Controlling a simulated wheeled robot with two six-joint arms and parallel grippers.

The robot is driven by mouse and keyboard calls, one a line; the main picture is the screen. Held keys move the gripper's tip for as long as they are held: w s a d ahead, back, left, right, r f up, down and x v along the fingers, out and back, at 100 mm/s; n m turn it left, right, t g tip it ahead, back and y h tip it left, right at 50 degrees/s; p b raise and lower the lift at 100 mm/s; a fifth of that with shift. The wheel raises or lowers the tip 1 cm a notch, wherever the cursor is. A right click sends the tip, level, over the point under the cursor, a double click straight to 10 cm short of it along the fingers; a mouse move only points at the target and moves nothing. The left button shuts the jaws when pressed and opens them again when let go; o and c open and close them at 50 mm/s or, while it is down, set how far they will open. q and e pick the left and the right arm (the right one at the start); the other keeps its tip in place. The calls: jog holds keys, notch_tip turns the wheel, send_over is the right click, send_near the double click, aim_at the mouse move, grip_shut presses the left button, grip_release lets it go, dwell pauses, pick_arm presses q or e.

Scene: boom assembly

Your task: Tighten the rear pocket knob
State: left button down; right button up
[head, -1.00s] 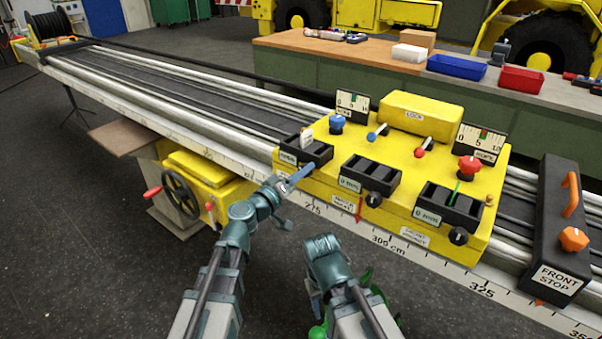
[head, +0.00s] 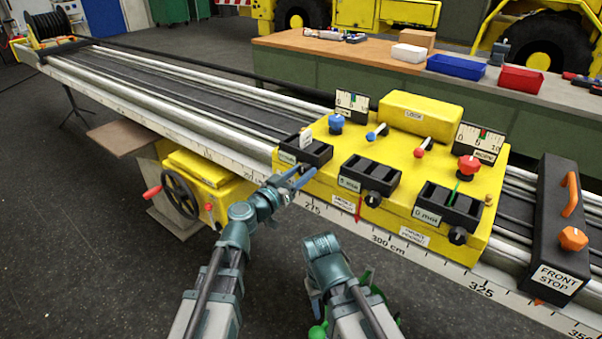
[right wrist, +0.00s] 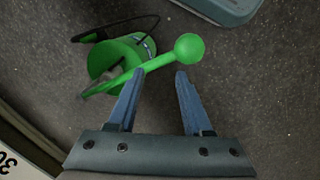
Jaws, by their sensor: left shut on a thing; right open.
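The rear pocket (head: 318,155) is the leftmost of three black pockets on the yellow carriage (head: 415,155). A pale tag or block stands up in it. My left gripper (head: 298,176) is at the front face of this pocket, its blue fingers shut on the rear pocket knob. The knob is mostly hidden by the fingers. The middle knob (head: 373,200) and the front knob (head: 458,236) are black and uncovered. My right gripper (right wrist: 155,98) is open and empty, away from the carriage, over the floor.
A green container (right wrist: 122,60) and a green ball-ended rod (right wrist: 187,47) lie below my right gripper. The black front stop (head: 552,240) with an orange knob stands at the right of the rail. A handwheel (head: 180,195) is at the left. Levers and gauges top the carriage.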

pick_arm(q)
jog(key=shift+s, duration=0.15)
jog(key=shift+c, duration=1.5)
grip_release()
